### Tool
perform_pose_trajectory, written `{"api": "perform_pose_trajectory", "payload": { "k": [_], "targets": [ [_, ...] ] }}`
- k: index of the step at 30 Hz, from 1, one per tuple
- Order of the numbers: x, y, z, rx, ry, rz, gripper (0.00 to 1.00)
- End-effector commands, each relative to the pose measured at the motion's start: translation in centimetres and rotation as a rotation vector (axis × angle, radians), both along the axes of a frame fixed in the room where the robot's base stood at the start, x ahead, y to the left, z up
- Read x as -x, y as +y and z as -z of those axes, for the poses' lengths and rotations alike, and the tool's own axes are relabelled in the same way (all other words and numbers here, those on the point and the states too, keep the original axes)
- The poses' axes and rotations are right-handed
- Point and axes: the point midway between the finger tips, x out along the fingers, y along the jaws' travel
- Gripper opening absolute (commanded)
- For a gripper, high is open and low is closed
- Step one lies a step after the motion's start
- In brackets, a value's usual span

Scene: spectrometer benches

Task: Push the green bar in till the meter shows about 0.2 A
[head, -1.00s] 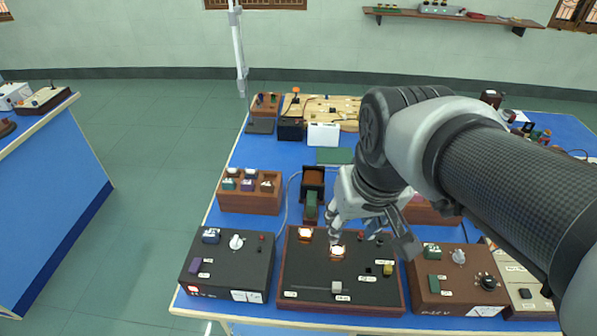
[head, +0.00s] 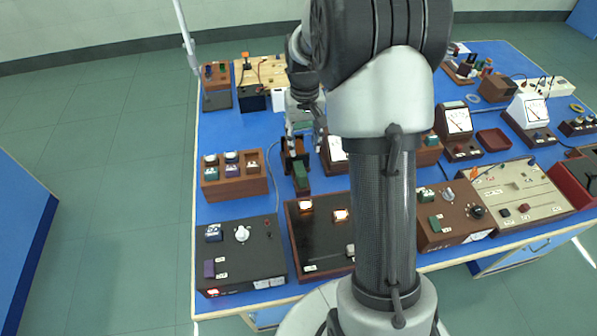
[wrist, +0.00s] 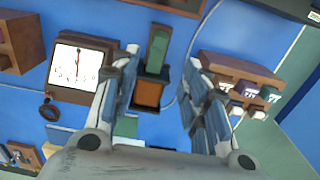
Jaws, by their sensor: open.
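The green bar (head: 300,175) sticks out of the near side of a dark-framed coil block (head: 290,152). In the wrist view the green bar (wrist: 157,48) lies end-on to the block's orange-brown part (wrist: 147,93). My gripper (head: 303,128) is above the block, at its far side; in the wrist view my gripper (wrist: 163,62) has its fingers apart, one on each side of the bar and block, with nothing held. A white-faced meter (wrist: 78,63) stands beside the block, its needle near mid-scale; the numbers are too small to read. In the head view my arm partly hides this meter (head: 337,148).
A black panel with two lit lamps (head: 315,235) lies in front of the bar. A brown box of several plugs (head: 235,190) is to its left. A second white meter (head: 458,122) stands to the right. Bare blue bench (head: 225,130) shows behind the plug box.

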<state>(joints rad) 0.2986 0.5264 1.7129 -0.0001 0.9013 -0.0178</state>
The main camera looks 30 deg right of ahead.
Motion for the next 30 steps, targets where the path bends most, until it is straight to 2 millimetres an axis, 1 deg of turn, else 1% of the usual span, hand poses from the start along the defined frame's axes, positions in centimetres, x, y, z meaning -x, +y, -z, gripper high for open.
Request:
{"api": "perform_pose_trajectory", "payload": {
  "k": [1, 3, 12, 16, 18, 22, 25, 30],
  "targets": [
    [0.1, 0.1, 1.5, -0.002, 0.006, 0.0, 0.42],
    [0.1, 0.1, 3.0, -0.001, 0.005, 0.0, 0.42],
    [0.1, 0.1, 9.7, -0.001, 0.005, -0.001, 0.42],
    [0.1, 0.1, 12.1, -0.001, 0.004, -0.001, 0.42],
    [0.1, 0.1, 13.1, -0.001, 0.003, -0.001, 0.42],
    [0.1, 0.1, 14.4, -0.001, 0.002, -0.001, 0.42],
    [0.0, 0.1, 14.8, -0.001, 0.002, -0.001, 0.42],
    [0.0, 0.1, 14.9, 0.0, 0.001, -0.001, 0.42]
  ]
}}
